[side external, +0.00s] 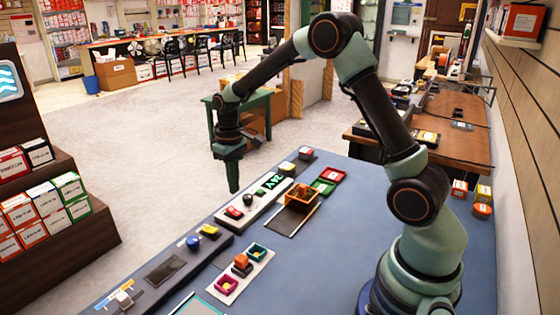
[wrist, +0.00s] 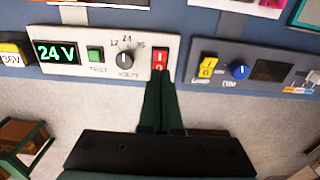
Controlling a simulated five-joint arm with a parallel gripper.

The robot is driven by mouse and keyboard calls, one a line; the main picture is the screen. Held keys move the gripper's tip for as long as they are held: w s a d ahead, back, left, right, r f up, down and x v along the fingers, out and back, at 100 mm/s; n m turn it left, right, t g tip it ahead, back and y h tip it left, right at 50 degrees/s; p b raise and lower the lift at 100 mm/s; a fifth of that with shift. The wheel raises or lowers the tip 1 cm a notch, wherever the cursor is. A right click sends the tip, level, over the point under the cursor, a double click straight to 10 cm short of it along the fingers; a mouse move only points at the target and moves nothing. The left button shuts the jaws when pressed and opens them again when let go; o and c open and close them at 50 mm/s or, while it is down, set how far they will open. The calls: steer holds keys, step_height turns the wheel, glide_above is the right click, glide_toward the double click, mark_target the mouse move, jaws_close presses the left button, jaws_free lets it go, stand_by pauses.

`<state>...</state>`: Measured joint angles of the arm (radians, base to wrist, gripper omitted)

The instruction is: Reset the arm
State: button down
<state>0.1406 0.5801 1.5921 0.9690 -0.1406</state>
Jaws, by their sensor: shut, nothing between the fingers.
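My gripper (side external: 234,188) points down in the side external view, above the far edge of the blue table, near the panel. In the wrist view my gripper (wrist: 160,82) has its two green fingers together, with nothing between them. The fingertips appear just below a red rocker switch (wrist: 160,60) on a white panel (wrist: 90,70). I cannot tell whether they touch it. The panel also carries a lit "24 V" display (wrist: 57,53), a green test button (wrist: 95,54) and a volts knob (wrist: 126,58). The same panel (side external: 258,207) lies on the table in the side external view.
A dark panel (wrist: 222,70) with a yellow switch and a blue knob (wrist: 240,72) lies beside the white one. An orange open box (side external: 300,197), red and green trays and small coloured bins (side external: 228,285) stand nearby. The table's right part (side external: 340,240) is clear.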

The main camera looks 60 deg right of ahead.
steer(key=shift+r, duration=0.3)
steer(key=s+a+r+t, duration=0.25)
steer(key=s+r, duration=0.35)
steer(key=r, duration=0.4)
steer(key=s+a+r+t, duration=0.1)
steer(key=s+a+r, duration=0.1)
steer(key=s, duration=0.3)
steer(key=s+a+r+t, duration=0.2)
steer(key=s, duration=0.4)
steer(key=shift+s, duration=0.2)
